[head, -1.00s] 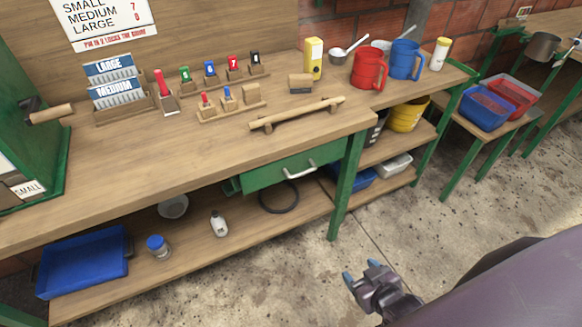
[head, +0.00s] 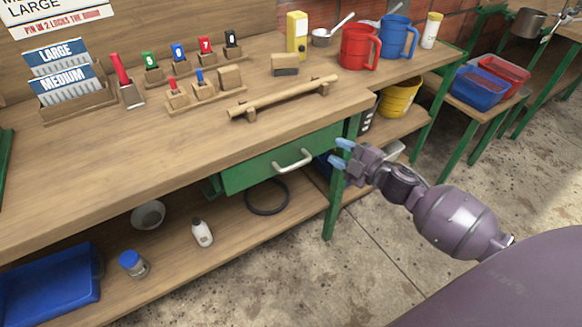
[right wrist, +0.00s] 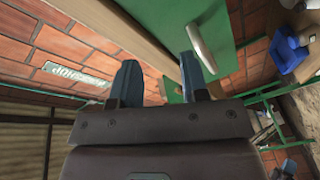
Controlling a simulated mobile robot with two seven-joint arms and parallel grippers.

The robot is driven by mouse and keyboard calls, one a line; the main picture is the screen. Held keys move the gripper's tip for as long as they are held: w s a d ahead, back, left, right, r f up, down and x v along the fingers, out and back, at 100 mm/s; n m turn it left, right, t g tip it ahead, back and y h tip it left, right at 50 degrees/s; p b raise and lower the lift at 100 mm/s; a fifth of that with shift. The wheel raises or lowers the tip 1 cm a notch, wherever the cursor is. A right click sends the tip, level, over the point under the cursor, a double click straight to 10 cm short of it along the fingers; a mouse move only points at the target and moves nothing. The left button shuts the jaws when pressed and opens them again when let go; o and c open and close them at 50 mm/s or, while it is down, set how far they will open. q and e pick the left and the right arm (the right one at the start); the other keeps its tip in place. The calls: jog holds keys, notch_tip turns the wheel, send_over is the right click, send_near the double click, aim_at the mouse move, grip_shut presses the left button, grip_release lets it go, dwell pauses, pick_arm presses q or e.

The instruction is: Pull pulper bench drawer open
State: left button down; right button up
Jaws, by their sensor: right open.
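The green bench drawer (head: 250,172) is under the wooden bench top and looks shut. Its pale bar handle (head: 294,160) is on the front face. My right gripper (head: 341,153) is open and empty, to the right of the handle and apart from it, near the green bench leg. In the right wrist view the two blue fingertips (right wrist: 160,82) point toward the green drawer front (right wrist: 160,14), with the handle (right wrist: 200,48) just beyond the right finger. My left gripper is not in view.
The bench top (head: 150,150) overhangs the drawer. A green leg (head: 335,205) stands right of it. The lower shelf (head: 180,265) holds a white bottle (head: 202,232), a jar (head: 133,264), a black ring (head: 267,197) and a blue tray (head: 50,285). The floor in front is clear.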

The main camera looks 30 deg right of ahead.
aim_at(300, 166)
jog(key=w+a+f+n+g+y, duration=0.1)
jog(key=a+n+g+y, duration=0.1)
jog(key=a+n, duration=0.1)
jog(key=w+a+f+n+g+y, duration=0.1)
jog(key=a+n+g+y, duration=0.1)
jog(key=a+n, duration=0.1)
jog(key=w+a+f+n+g+y+b, duration=0.1)
jog(key=w+a+n+g+y, duration=0.1)
jog(key=a+n, duration=0.1)
jog(key=shift+w+a+f+y, duration=0.1)
jog(key=shift+a+f+y, duration=0.25)
jog(key=shift+a, duration=0.15)
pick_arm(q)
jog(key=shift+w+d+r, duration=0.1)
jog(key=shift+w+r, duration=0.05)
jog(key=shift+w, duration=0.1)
pick_arm(e)
jog(key=shift+c, duration=0.4)
grip_shut()
